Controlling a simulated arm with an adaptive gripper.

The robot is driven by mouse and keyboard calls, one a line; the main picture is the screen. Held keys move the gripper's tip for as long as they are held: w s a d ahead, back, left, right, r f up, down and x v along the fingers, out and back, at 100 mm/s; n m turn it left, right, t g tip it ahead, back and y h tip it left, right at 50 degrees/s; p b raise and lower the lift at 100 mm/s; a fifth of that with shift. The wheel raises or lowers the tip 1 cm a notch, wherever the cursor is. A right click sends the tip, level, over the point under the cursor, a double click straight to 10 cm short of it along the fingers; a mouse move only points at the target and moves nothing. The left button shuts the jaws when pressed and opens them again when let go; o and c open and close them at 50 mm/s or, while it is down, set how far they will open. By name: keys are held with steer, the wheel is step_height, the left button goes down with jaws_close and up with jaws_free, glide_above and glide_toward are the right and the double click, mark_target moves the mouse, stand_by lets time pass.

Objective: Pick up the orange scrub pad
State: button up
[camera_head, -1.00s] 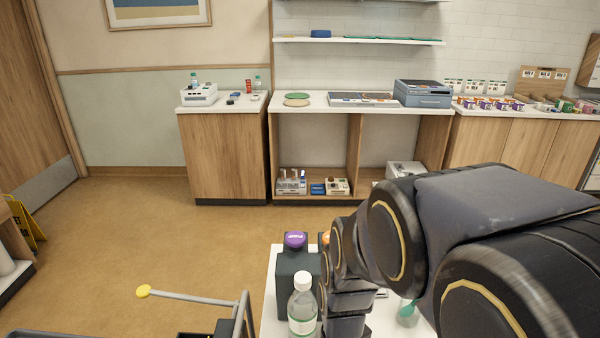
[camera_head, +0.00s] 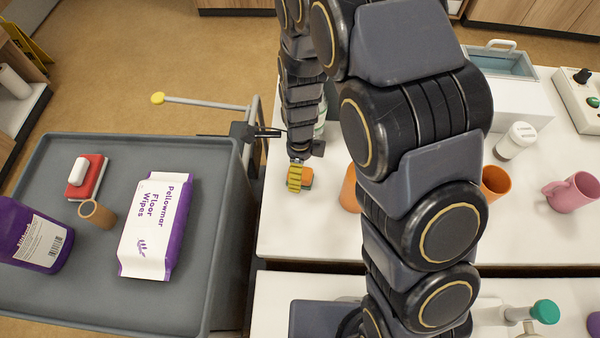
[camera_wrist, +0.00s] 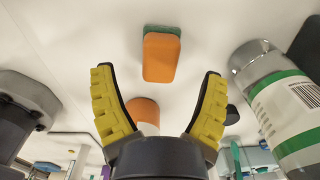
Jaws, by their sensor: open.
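The orange scrub pad (camera_wrist: 159,57) lies on a white worktop (camera_head: 290,225). It has a green layer along one edge in the wrist view. In that view it sits just beyond my fingertips and between their lines, with no finger touching it. My gripper (camera_wrist: 158,72) is open and empty, with a yellow ribbed finger on each side. In the head view my gripper (camera_head: 295,178) is low over the worktop, right beside the pad (camera_head: 307,178) and partly covering it.
A bottle with a green-white label (camera_wrist: 285,110) stands close right in the wrist view. An orange rounded object (camera_head: 348,190) is partly behind my arm. A grey cart (camera_head: 90,285) holding wipes (camera_head: 155,225) stands left. A pink mug (camera_head: 572,192) is far right.

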steer(key=shift+f, duration=1.3)
steer(key=c, duration=1.2)
steer(key=shift+r, duration=0.1)
